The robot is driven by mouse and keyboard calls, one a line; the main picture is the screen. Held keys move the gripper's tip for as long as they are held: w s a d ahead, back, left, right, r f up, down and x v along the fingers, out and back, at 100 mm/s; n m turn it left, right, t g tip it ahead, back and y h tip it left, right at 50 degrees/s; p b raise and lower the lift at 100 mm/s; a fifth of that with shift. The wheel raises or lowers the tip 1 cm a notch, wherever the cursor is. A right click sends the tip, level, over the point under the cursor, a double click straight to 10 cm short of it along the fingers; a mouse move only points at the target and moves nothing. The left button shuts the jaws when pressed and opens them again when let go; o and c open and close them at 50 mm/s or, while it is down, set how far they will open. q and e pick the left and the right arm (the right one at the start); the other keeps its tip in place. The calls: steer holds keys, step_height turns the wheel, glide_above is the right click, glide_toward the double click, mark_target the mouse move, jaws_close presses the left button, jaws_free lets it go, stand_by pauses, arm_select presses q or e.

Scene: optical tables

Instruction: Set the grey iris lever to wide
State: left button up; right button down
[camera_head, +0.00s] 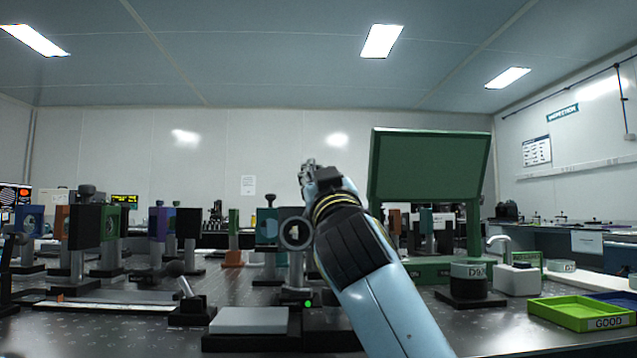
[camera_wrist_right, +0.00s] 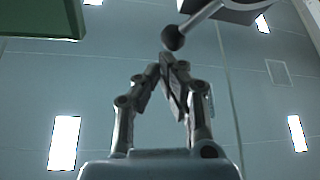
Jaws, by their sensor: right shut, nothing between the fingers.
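My right gripper (camera_head: 312,170) is raised in the middle of the head view. In the right wrist view its fingers (camera_wrist_right: 167,66) are shut, with nothing between them. A dark ball knob (camera_wrist_right: 173,38) on a thin light-grey rod (camera_wrist_right: 203,12) shows just beyond the fingertips there; I cannot tell whether they touch it. The rod runs up to the right to a dark body. It looks like a lever, but its label and setting do not show. In the head view a dark round ring mount (camera_head: 284,232) stands on a post beside my right forearm. My left gripper is out of view.
A green panel (camera_head: 430,165) stands right of my arm. A grey-handled lever (camera_head: 184,284) on a black base stands at the left front. Several optic mounts crowd the left of the table. A green GOOD tray (camera_head: 580,313) lies at the right front.

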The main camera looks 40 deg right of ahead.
step_height(320, 180, up, 9)
stand_by(0.3)
stand_by(0.5)
